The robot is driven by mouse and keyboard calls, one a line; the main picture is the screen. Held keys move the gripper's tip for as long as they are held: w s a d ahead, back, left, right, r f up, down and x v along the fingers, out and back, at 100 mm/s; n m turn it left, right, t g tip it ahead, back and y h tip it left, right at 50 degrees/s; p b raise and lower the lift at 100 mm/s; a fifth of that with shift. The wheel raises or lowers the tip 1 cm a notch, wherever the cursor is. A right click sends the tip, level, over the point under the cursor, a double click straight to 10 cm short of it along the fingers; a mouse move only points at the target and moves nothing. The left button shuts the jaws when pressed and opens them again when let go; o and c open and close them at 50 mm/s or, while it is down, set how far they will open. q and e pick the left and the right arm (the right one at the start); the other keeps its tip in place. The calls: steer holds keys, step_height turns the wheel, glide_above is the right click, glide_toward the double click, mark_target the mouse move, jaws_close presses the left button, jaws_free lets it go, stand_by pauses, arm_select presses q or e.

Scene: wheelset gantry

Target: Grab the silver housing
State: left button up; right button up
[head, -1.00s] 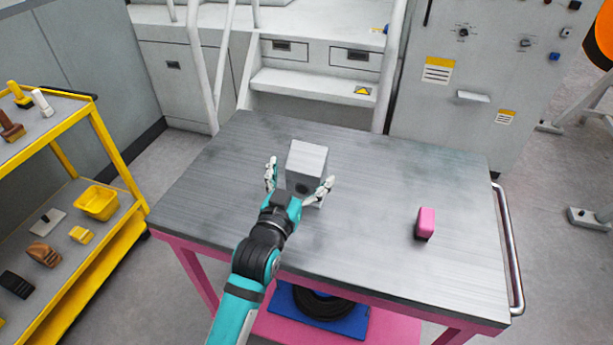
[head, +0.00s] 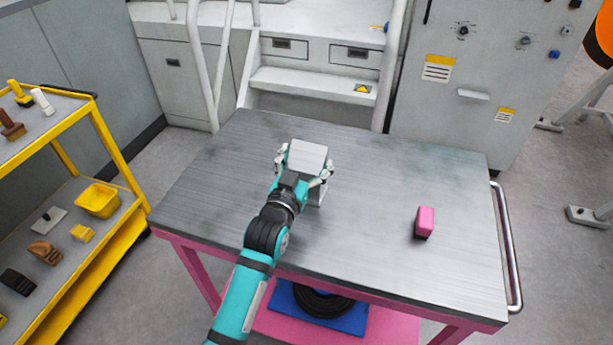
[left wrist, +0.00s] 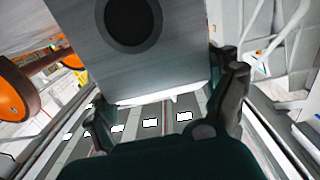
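The silver housing (head: 307,156) is a grey metal block standing on the table. In the left wrist view the housing (left wrist: 165,65) fills the upper middle, with a dark round opening in its face. My left gripper (head: 304,166) is at the near side of the housing, one finger on its left and one on its right. In the left wrist view the left gripper's fingers (left wrist: 165,105) flank the block closely. They look spread, and firm contact does not show. My right gripper is in neither view.
The metal-topped table (head: 400,250) is mostly clear. A pink block (head: 425,221) stands on its right part. A handrail (head: 508,245) runs along the right edge. A yellow shelf cart (head: 110,155) stands on the left, and a grey cabinet (head: 480,80) stands behind.

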arm_select(q)
steer(key=c, duration=0.4)
